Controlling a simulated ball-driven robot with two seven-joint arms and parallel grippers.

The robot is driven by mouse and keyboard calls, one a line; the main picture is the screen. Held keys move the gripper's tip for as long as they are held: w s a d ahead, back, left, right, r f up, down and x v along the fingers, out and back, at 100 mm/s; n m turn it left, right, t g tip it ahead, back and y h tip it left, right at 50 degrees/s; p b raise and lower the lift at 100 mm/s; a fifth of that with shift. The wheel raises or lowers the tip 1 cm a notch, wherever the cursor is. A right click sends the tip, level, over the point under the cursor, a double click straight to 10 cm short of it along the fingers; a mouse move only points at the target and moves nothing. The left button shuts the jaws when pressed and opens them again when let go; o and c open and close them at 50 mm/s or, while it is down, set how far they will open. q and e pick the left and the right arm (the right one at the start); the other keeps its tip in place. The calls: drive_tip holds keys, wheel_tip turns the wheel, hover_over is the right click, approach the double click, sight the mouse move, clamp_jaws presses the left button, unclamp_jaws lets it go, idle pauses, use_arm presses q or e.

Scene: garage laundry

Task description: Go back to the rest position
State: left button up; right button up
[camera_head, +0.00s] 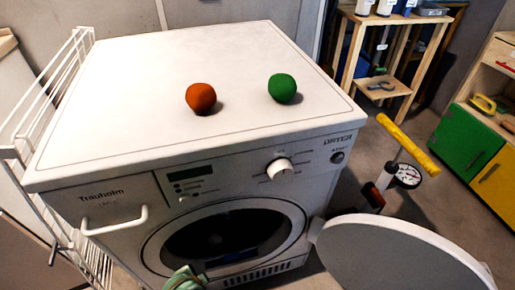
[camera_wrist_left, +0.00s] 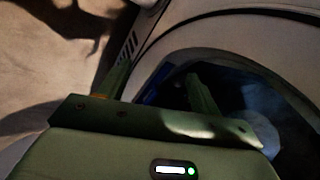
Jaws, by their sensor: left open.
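My left gripper (camera_head: 186,279) is at the bottom edge of the head view, in front of the lower left of the dryer's round opening. My right gripper is not in view.
An orange ball (camera_head: 201,98) and a green ball (camera_head: 282,88) rest on the dryer top. A white wire rack (camera_head: 62,75) stands at left. A yellow-handled pump (camera_head: 408,143) stands on the floor at right, near a wooden shelf (camera_head: 402,60) and a green-and-yellow cabinet (camera_head: 465,138).

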use_arm(q)
drive_tip(key=s+a+f+n+g+y+p, duration=0.1)
drive_tip(key=s+a+n+g, duration=0.3)
drive_tip(key=s, duration=1.5)
drive_tip(key=s+a+f+g, duration=0.1)
drive_tip(key=s+a, duration=0.5)
drive_tip(key=s, duration=1.3)
drive_tip(key=s+d+r+n+h+p, duration=0.1)
drive_tip(key=s+r+p, duration=0.9)
drive_tip(key=p, duration=1.3)
drive_tip(key=shift+s+d+r+n+h, duration=0.3)
drive_tip(key=shift+s+d+n+h, duration=0.1)
drive_tip(key=shift+s+d+n, duration=0.45)
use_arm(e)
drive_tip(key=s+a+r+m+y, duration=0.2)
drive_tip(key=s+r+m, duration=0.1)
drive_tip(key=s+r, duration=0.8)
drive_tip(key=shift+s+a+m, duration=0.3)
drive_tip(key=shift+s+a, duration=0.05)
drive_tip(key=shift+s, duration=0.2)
use_arm(q)
drive_tip(key=shift+a, duration=0.1)
drive_tip(key=shift+c, duration=0.3)
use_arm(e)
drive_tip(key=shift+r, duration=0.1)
